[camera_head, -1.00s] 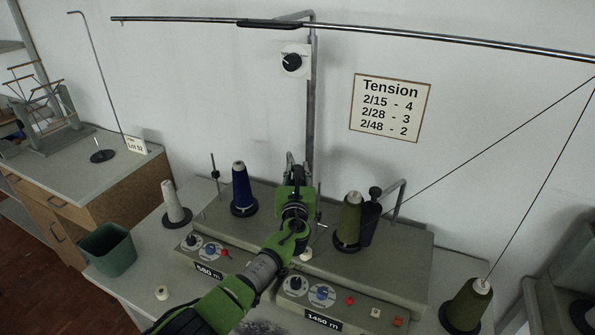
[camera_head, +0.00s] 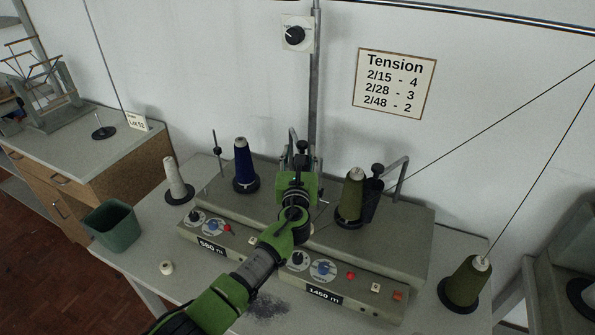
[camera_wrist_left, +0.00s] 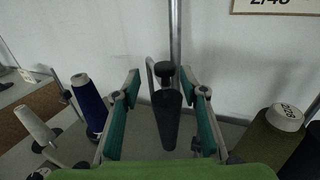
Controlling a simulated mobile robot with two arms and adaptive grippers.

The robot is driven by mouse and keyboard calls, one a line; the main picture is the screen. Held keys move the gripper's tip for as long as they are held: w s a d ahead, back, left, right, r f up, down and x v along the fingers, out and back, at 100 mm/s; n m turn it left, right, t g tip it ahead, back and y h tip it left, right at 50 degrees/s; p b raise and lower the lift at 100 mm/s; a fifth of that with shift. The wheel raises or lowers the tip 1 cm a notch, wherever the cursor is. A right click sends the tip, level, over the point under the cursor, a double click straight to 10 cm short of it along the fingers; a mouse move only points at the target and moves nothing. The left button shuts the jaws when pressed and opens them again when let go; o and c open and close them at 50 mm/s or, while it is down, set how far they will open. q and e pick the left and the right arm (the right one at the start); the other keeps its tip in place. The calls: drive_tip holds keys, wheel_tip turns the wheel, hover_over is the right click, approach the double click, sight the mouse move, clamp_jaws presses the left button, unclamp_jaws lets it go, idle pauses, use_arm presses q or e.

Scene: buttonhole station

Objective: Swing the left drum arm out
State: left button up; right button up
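The left drum (camera_wrist_left: 167,122) is a dark cylinder with a black knob on top, beside a bent metal rod. In the left wrist view it stands upright between the fingers of my left gripper (camera_wrist_left: 164,110), which is open with a finger on each side. I see no clear contact. In the head view my left gripper (camera_head: 301,157) is at the middle of the winder, in front of the post, and hides most of this drum arm. The blue cone (camera_head: 243,167) stands to its left. My right gripper is not in view.
The right drum (camera_head: 372,198) sits against an olive cone (camera_head: 352,195). A grey-white cone (camera_head: 175,181) and a green bin (camera_head: 112,227) are at the left. Another olive cone (camera_head: 466,284) stands at the front right. Front panels (camera_head: 335,262) carry knobs and red buttons.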

use_arm(q)
drive_tip(key=s, duration=0.8)
drive_tip(key=shift+a, duration=0.4)
